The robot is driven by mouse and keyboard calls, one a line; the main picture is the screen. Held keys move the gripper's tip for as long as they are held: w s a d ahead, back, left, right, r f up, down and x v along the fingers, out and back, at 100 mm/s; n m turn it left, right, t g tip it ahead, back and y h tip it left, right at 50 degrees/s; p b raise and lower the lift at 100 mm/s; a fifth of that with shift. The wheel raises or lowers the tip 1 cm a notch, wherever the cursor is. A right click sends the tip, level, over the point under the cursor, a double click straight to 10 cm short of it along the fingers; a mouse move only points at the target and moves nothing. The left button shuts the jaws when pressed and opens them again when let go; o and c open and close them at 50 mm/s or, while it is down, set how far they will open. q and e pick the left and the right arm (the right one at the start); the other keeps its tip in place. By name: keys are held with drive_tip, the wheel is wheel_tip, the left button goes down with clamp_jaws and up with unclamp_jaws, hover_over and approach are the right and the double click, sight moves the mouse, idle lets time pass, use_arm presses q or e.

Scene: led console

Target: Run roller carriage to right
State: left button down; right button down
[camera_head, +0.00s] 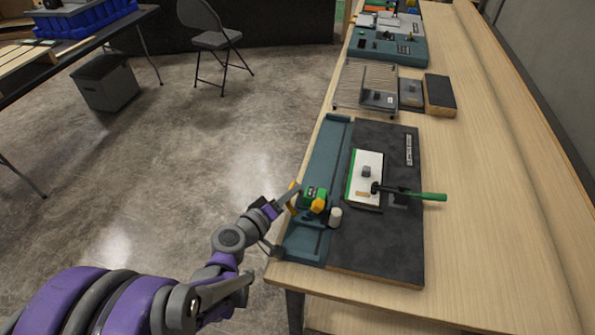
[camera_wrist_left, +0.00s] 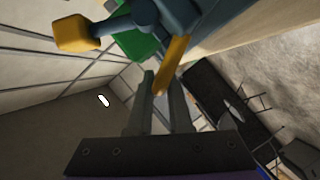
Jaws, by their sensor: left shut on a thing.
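The roller carriage (camera_head: 314,194) is a green block with a yellow knob (camera_head: 318,206) on its right. It sits toward the near end of a teal track (camera_head: 330,150) along the table's left edge. A white roller (camera_head: 335,217) stands beside it on the right. My left gripper (camera_head: 288,199) reaches in from the left and is shut on a yellow handle on the carriage's left side. In the left wrist view the yellow handle (camera_wrist_left: 172,62) runs down between the fingertips (camera_wrist_left: 163,86), with the green carriage body (camera_wrist_left: 137,43) behind. My right gripper is out of view.
A dark board (camera_head: 375,245) right of the track carries a white plate (camera_head: 366,172) and a green-handled lever (camera_head: 432,197). A wire rack (camera_head: 364,88) and a teal console (camera_head: 385,46) stand farther back. The table's right side (camera_head: 485,170) is clear.

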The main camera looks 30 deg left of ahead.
use_arm(q)
drive_tip(key=s, duration=0.2)
drive_tip(key=s+d, duration=0.1)
drive_tip(key=s, duration=0.4)
drive_tip(key=shift+d, duration=0.4)
drive_tip(key=shift+s+d, duration=0.1)
drive_tip(key=c, duration=1.2)
unclamp_jaws()
drive_tip(key=o, duration=0.4)
drive_tip(key=shift+s, duration=0.15)
drive_tip(key=shift+c, duration=0.2)
